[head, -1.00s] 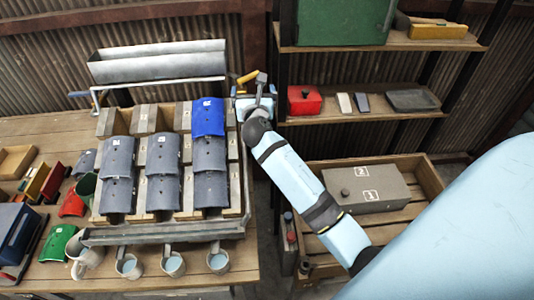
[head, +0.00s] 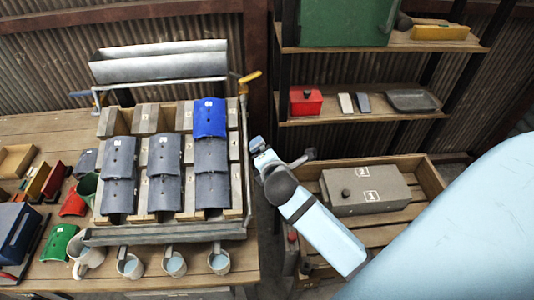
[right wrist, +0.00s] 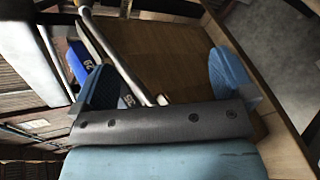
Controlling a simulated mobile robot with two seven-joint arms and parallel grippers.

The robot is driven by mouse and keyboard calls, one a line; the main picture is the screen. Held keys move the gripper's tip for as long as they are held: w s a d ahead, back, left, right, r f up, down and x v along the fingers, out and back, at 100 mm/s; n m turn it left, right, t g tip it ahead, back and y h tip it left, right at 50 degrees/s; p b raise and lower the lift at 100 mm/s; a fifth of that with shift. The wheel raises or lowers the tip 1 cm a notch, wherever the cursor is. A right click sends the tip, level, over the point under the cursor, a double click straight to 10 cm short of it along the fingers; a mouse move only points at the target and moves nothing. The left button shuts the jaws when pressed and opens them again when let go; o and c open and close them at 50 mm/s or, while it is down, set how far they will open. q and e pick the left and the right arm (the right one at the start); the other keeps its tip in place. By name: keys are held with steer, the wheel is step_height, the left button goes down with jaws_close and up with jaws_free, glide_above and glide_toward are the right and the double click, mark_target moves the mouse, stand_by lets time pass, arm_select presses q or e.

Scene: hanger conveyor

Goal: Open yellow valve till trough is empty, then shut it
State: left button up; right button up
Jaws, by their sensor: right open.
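The long grey metal trough (head: 160,68) sits on a frame at the back of the table; I cannot tell whether it holds liquid. The yellow valve handle (head: 249,77) is at the right end of the frame, angled up to the right. My right gripper (head: 262,150) is open and empty, below the yellow valve and beside the table's right edge. Its two blue fingers (right wrist: 165,82) stand wide apart in the right wrist view. My left gripper is in no view.
A rack of grey tiles (head: 163,154) and one blue tile (head: 209,117) fills the table before the trough. Several mugs (head: 175,264) stand along its front. A shelf (head: 360,110) and a wooden crate (head: 430,180) with a grey box (head: 366,189) are at right.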

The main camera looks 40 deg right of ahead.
steer(key=s+a+f+m+y, duration=0.2)
steer(key=s+a+f+m, duration=0.1)
steer(key=s, duration=0.1)
steer(key=shift+f+m+g+y+p, duration=0.3)
steer(key=shift+f+m+p, duration=0.05)
steer(key=shift+m+p, duration=0.1)
